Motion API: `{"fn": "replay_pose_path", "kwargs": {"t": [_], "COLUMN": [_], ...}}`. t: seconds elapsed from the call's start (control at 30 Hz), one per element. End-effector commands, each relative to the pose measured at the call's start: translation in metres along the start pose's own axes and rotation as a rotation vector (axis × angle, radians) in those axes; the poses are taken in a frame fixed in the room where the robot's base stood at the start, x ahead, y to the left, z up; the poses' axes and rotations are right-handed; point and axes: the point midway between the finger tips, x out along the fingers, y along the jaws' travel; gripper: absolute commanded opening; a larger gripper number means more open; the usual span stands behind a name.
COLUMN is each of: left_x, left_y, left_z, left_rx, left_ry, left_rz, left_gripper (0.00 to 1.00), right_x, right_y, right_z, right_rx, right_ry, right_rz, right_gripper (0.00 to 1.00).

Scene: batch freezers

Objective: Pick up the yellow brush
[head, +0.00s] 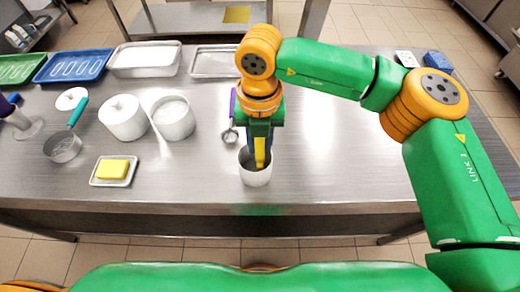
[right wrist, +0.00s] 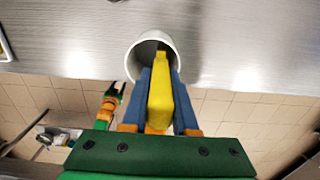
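The yellow brush (head: 260,155) stands in a white cup (head: 255,176) near the front edge of the steel table. Its yellow part shows between my right gripper's fingers in the right wrist view (right wrist: 160,100), and its lower end is hidden in the cup. My right gripper (head: 260,145) points down into the cup's mouth, with a blue finger on each side of the brush. The fingers look closed against it. My left gripper (right wrist: 114,90) shows small at the left of the right wrist view, dark fingers apart and empty; it is not seen in the head view.
A yellow sponge (head: 112,169) lies on a small white dish to the left. White pots (head: 124,117), a sieve with a teal handle (head: 63,147) and trays (head: 146,59) stand further left and behind. A scoop (head: 231,134) lies just behind the cup. The table's right half is mostly clear.

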Motion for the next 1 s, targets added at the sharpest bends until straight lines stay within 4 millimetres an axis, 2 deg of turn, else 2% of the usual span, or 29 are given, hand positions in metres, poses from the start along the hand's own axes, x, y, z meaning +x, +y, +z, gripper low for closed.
{"fn": "replay_pose_path", "kwargs": {"t": [0.37,0.47,0.6,0.8,1.0], "left_x": [0.003,0.009,0.017,0.019,0.019], "left_y": [0.0,0.0,0.0,0.0,-0.001], "left_z": [0.0,0.001,0.001,0.002,0.002], "left_rx": [0.0,0.0,0.0,0.0,0.0], "left_ry": [0.0,0.0,0.0,0.001,0.001], "left_rz": [0.0,0.0,-0.001,-0.001,-0.001], "left_gripper": [0.5,0.5,0.5,0.5,0.5], "right_x": [-0.005,-0.019,-0.049,-0.086,-0.101], "right_y": [0.0,0.001,0.001,0.001,0.0], "right_z": [0.001,0.001,0.001,0.0,0.0], "right_rx": [0.0,0.0,0.001,0.0,-0.001], "right_ry": [-0.003,-0.005,-0.006,-0.003,0.0], "right_rz": [0.001,0.001,0.003,0.001,0.001], "right_gripper": [0.0,0.0,0.0,0.0,0.0]}}
